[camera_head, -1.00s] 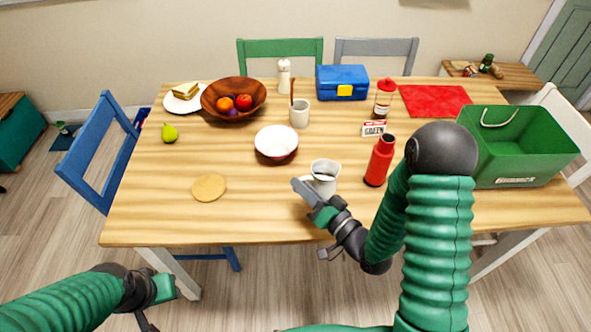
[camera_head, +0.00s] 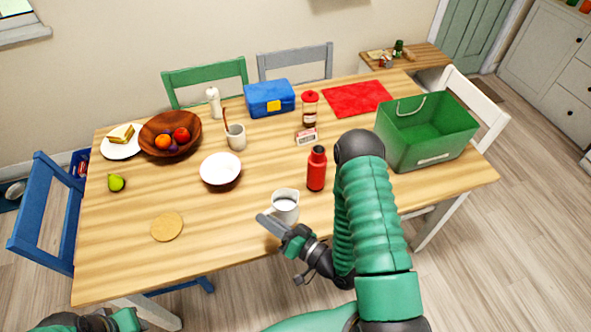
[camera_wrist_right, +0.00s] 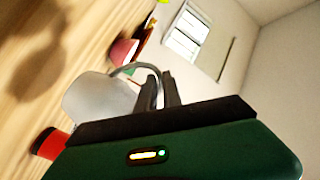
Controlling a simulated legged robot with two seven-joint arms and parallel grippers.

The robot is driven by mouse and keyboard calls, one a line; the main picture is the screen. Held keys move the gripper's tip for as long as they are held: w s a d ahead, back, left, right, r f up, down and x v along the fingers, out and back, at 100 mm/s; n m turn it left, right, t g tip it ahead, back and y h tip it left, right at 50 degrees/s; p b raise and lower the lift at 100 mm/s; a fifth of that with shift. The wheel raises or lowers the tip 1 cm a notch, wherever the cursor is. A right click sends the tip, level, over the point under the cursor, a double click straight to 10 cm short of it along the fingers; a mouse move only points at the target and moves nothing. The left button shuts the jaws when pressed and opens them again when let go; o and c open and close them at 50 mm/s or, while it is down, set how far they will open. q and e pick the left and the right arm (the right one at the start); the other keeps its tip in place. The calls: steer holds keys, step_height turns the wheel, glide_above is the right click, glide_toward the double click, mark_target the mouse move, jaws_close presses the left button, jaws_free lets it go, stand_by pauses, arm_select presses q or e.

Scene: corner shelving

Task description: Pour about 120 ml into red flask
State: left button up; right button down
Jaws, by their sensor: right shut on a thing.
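The red flask (camera_head: 316,170) stands upright on the table, with a dark top; its red body also shows at the lower left of the right wrist view (camera_wrist_right: 48,143). A white jug (camera_head: 286,208) is just in front and left of the flask, roughly upright and apart from it. My right gripper (camera_head: 276,226) is shut on the jug's handle (camera_wrist_right: 150,73), with the jug body (camera_wrist_right: 95,100) beside the fingers (camera_wrist_right: 161,90). I cannot tell whether the jug touches the table. My left gripper (camera_head: 128,320) is at the bottom left edge, partly cut off.
A green crate (camera_head: 428,135) stands right of the flask. Behind are a small sign (camera_head: 306,136), a red-topped jar (camera_head: 310,108) and a blue box (camera_head: 270,98). A white bowl (camera_head: 220,169), a mug (camera_head: 236,137) and a round coaster (camera_head: 167,227) lie left. The front middle is clear.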

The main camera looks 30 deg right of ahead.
steer(key=w+d+r+m+h+p, duration=0.1)
steer(key=w+d+r+h+p, duration=0.1)
steer(key=w, duration=0.4)
steer(key=w+d+r+m+h+p, duration=0.1)
steer(key=w+d+r+h+p, duration=0.1)
steer(key=w, duration=0.3)
steer(key=shift+w+d+r+t+p, duration=0.25)
steer(key=shift+w+t+p, duration=0.1)
steer(key=shift+p, duration=0.35)
steer(key=s+d+r+m+t+p, duration=0.1)
steer(key=d+r+m+p, duration=0.1)
steer(key=d+r+m, duration=0.2)
steer(key=s+d+r+m+t+h+p, duration=0.1)
steer(key=d+r+m+p, duration=0.2)
steer(key=d+r+m, duration=0.2)
steer(key=shift+r+m, duration=0.9)
steer(key=shift+r, duration=0.15)
steer(key=shift+d+r+m+t, duration=0.3)
steer(key=shift+m+t, duration=0.05)
steer(key=shift+m, duration=0.15)
steer(key=shift+s+d+f+m+h, duration=0.1)
steer(key=shift+d+m+h, duration=0.15)
steer(key=shift+m, duration=0.3)
steer(key=shift+s+d+f+m+h, duration=0.15)
steer(key=shift+d+m, duration=0.2)
steer(key=shift+m, duration=0.2)
stand_by(0.4)
